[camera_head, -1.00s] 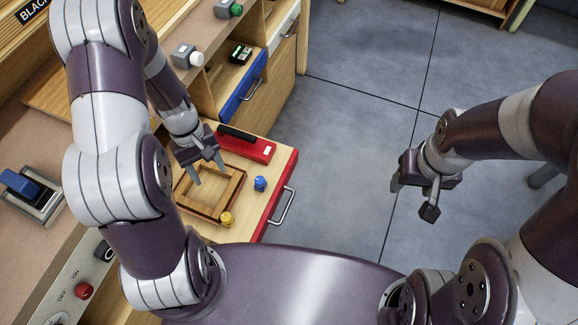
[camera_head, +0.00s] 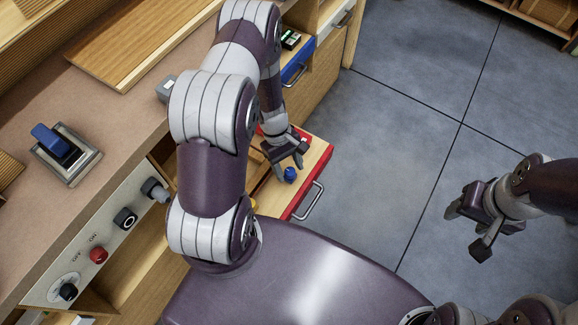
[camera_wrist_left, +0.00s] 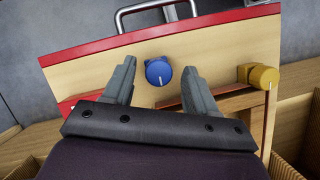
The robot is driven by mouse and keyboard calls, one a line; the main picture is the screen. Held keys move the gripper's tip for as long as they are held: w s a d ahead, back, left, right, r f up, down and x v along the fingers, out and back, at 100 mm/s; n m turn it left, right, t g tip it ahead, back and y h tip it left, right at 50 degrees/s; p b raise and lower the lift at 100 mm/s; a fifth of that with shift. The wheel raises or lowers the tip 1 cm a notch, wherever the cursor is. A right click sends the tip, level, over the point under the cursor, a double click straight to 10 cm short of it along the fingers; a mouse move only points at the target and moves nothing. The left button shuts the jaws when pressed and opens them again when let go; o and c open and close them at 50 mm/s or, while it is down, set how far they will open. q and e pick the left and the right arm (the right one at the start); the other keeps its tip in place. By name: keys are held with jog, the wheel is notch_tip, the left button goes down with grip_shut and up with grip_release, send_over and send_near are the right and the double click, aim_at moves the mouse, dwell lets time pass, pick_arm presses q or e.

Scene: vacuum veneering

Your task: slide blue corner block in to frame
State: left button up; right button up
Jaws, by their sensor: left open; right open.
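The blue corner block (camera_head: 290,174) lies on the wooden surface of the open red-fronted drawer, near its front panel. In the left wrist view the blue block (camera_wrist_left: 159,71) shows between my two fingertips, apart from both. My left gripper (camera_head: 287,161) is open beside the block; its open fingers (camera_wrist_left: 158,75) point toward the drawer front. The wooden frame (camera_wrist_left: 238,103) is partly hidden behind my right-hand finger, with a yellow corner block (camera_wrist_left: 258,76) at its corner. My arm hides most of the frame in the head view. My right gripper (camera_head: 466,226) is open and empty over the floor.
The red drawer front (camera_head: 310,183) has a metal handle (camera_head: 308,201). A blue-fronted drawer (camera_head: 298,62) is farther back. A bench with a blue-handled device (camera_head: 57,142) and a control panel with knobs (camera_head: 98,255) is at left. The floor at right is clear.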

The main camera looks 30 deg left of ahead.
pick_arm(q)
jog(key=shift+f, duration=0.15)
grip_shut()
jog(key=shift+w+a, duration=0.2)
jog(key=shift+a, duration=1.75)
grip_release()
jog(key=p+v, duration=0.1)
jog(key=v, duration=1.1)
jog(key=shift+r, duration=0.35)
jog(key=shift+w+a, duration=0.1)
jog(key=shift+w, duration=0.05)
